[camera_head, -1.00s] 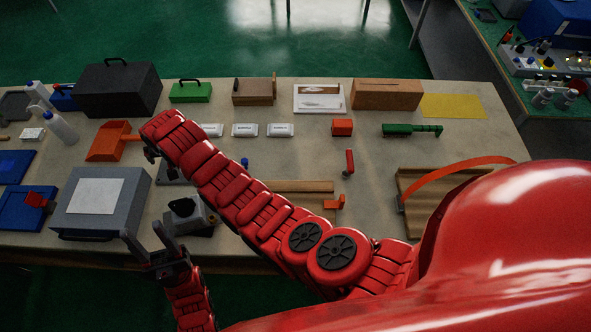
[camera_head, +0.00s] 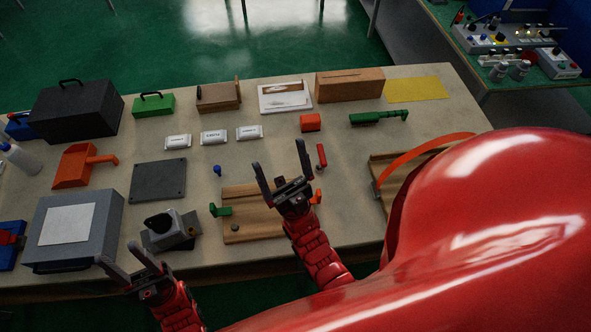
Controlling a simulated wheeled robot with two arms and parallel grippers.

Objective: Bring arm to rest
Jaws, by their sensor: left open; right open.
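My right gripper (camera_head: 278,155) is open and empty. It stands above a wooden board (camera_head: 255,231) with green and orange clamps, its fingers pointing to the far side of the bench. My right arm comes up from the lower middle, folded in close to my red body. My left gripper (camera_head: 118,252) is open and empty at the near edge of the bench, in front of the grey case (camera_head: 108,215) and the small grey press-like block (camera_head: 170,230). Neither gripper visibly touches anything, though their heights are hard to judge.
On the bench (camera_head: 330,200) are a dark plate (camera_head: 158,181), an orange scoop-like part (camera_head: 74,166), white packets (camera_head: 213,138), a red block (camera_head: 310,122) and a green tool (camera_head: 378,118). A wooden tray with an orange strap (camera_head: 425,147) lies right, partly hidden by my body.

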